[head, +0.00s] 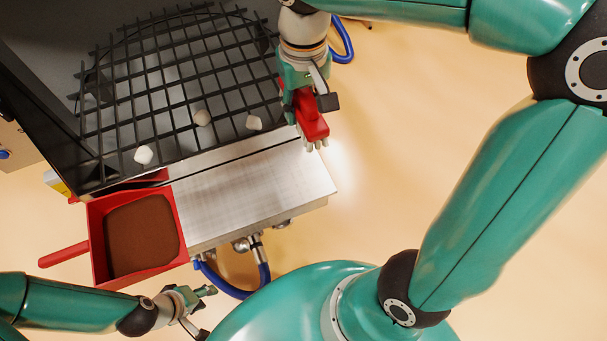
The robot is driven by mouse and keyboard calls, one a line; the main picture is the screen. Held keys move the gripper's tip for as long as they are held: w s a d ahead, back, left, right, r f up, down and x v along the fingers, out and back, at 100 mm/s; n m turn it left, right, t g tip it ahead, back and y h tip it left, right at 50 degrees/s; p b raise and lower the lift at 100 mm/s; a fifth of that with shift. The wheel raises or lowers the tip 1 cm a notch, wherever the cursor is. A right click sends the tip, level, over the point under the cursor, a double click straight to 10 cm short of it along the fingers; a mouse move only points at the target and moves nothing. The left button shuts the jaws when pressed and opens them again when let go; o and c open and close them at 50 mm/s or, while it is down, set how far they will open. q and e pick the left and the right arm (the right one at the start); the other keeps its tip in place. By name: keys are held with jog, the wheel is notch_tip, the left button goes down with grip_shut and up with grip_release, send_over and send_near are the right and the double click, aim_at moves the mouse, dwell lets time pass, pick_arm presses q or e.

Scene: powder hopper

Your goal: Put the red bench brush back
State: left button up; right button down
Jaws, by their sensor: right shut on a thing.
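The red bench brush (316,127) is in my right gripper (309,98), which is shut on it. Its pale bristles show at its lower end, beside the right end of the metal ledge (258,190). I cannot tell if the bristles touch anything. My gripper hides part of the brush. My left gripper (207,311) is at the bottom left, below the red scoop, with its fingers apart and nothing between them.
A dark hopper with a black grid (175,85) fills the upper left. A red scoop (182,222) with brown powder sits left of the ledge. Blue hoses (228,289) hang below. The floor at right is clear.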

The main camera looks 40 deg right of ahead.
jog(key=b, duration=0.2)
send_over(304, 172)
notch_tip(304, 172, down, 16)
jog(key=shift+r, duration=0.2)
jog(key=shift+f, duration=2.05)
jog(key=shift+f, duration=0.1)
jog(key=c, duration=0.7)
grip_release()
